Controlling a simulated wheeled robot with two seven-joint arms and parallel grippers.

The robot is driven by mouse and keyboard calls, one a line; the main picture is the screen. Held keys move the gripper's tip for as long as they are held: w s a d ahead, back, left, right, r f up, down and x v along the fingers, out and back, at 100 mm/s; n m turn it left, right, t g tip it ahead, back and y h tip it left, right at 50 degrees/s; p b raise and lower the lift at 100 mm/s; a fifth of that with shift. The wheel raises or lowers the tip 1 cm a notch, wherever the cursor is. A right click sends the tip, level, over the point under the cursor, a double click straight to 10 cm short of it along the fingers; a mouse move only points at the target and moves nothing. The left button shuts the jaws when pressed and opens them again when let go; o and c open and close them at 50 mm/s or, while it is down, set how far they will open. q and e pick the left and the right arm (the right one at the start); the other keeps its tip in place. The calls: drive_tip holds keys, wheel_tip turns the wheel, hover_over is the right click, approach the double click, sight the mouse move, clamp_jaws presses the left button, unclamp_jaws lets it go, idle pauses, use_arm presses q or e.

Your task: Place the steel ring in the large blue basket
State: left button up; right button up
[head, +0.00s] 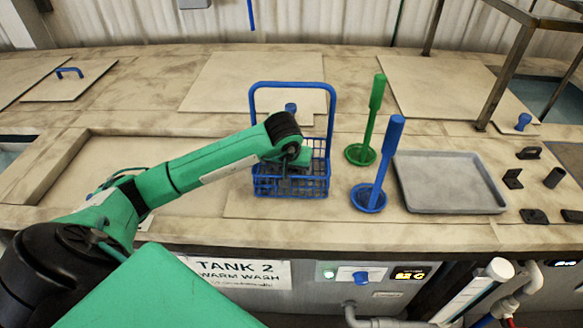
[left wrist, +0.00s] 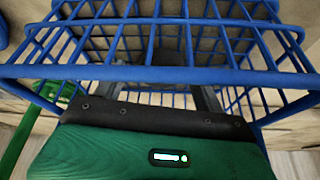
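The large blue basket (head: 291,185) is a wire basket with a tall handle, standing on the bench in the middle of the head view. Its blue wires also fill the left wrist view (left wrist: 150,73). My left gripper (head: 287,183) reaches down into the basket from above. In the left wrist view its two grey fingers (left wrist: 167,98) stand apart among the wires, with no held thing clearly seen between them. I cannot make out the steel ring for sure in either view; wires and gripper hide part of the basket's inside. My right gripper is not in view.
A green-handled tool (head: 371,120) and a blue-handled tool (head: 380,165) stand upright right of the basket. A grey tray (head: 450,182), looking empty, lies beyond them. Several small dark parts, including a cylinder (head: 553,177), lie at the far right. A metal frame (head: 505,65) rises behind.

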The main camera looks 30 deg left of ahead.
use_arm(q)
drive_tip(key=shift+r, duration=0.3)
drive_tip(key=b+v, duration=0.3)
drive_tip(key=v, duration=0.8)
drive_tip(key=shift+r, duration=0.35)
drive_tip(key=shift+s, duration=0.1)
